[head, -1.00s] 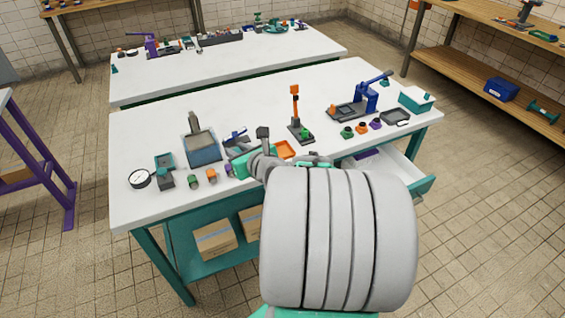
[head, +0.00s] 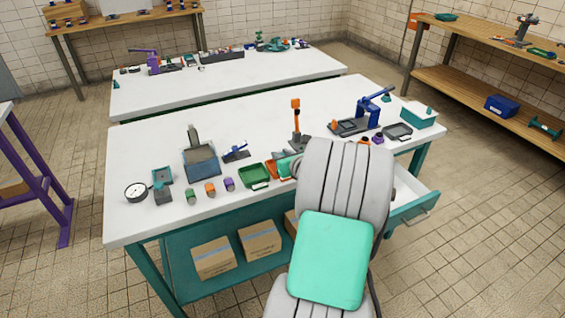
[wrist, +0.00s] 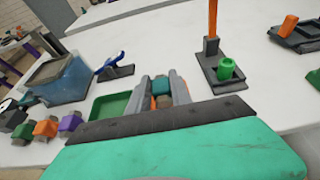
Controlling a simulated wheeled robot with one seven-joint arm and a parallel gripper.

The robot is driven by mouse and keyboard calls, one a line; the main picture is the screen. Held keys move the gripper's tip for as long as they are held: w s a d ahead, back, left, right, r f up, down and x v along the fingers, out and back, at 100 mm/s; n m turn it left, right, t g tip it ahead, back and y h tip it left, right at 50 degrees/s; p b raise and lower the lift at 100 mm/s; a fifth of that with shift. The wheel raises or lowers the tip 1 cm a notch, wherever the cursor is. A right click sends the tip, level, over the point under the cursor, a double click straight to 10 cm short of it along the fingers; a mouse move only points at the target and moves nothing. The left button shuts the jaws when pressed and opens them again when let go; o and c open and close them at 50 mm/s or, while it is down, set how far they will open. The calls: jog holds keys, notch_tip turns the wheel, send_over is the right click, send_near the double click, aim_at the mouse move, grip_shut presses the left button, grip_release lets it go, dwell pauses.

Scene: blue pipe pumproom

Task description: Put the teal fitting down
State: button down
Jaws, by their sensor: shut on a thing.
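My gripper (wrist: 163,90) is shut on the teal fitting (wrist: 160,86), which shows between the two grey fingers in the wrist view with a brownish part below it. In the head view my arm hides the fingertips and the fitting. The gripper is over the front half of the white bench (head: 330,110), just right of the green tray (wrist: 104,106). Whether the fitting touches anything below is hidden.
Left of the green tray stand purple (head: 229,184), orange (head: 210,189) and green (head: 191,196) fittings. A blue bin (head: 201,165) and a small blue-handled tool (head: 236,153) are behind. An orange post stand (head: 296,120) is close behind the gripper. A drawer (head: 412,205) hangs open at right.

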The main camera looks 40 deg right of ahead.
jog(key=shift+a+f, duration=0.1)
jog(key=shift+f, duration=1.2)
jog(key=c, duration=1.2)
grip_release()
jog(key=shift+o, duration=0.2)
